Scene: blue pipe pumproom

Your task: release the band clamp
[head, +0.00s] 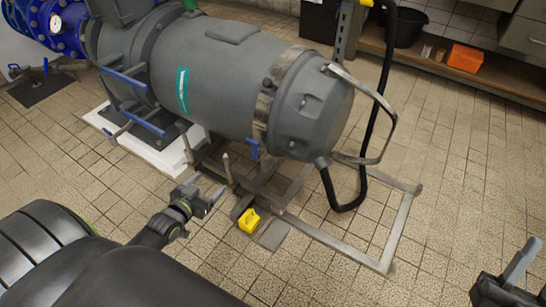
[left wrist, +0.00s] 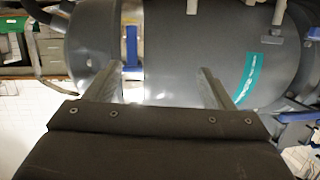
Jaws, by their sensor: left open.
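The band clamp (head: 264,108) is a worn metal strap around the large grey motor housing, near its right end. Its blue lever (head: 253,149) hangs at the lower front side of the strap. In the left wrist view, the blue lever (left wrist: 131,46) stands upright on the pale strap (left wrist: 131,88), beyond the fingers and left of the middle. My left gripper (head: 208,203) is open and empty, below and left of the lever, apart from it. Its two fingers (left wrist: 156,88) show spread in the left wrist view. My right gripper (head: 512,275) is partly cut off at the lower right; its jaw opening is unclear.
A metal floor frame (head: 335,240) lies under the motor. A yellow object (head: 249,220) sits near my left gripper. A black hose (head: 362,185) and a curved metal handle (head: 388,115) are at the motor's right end. Tiled floor at right is clear.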

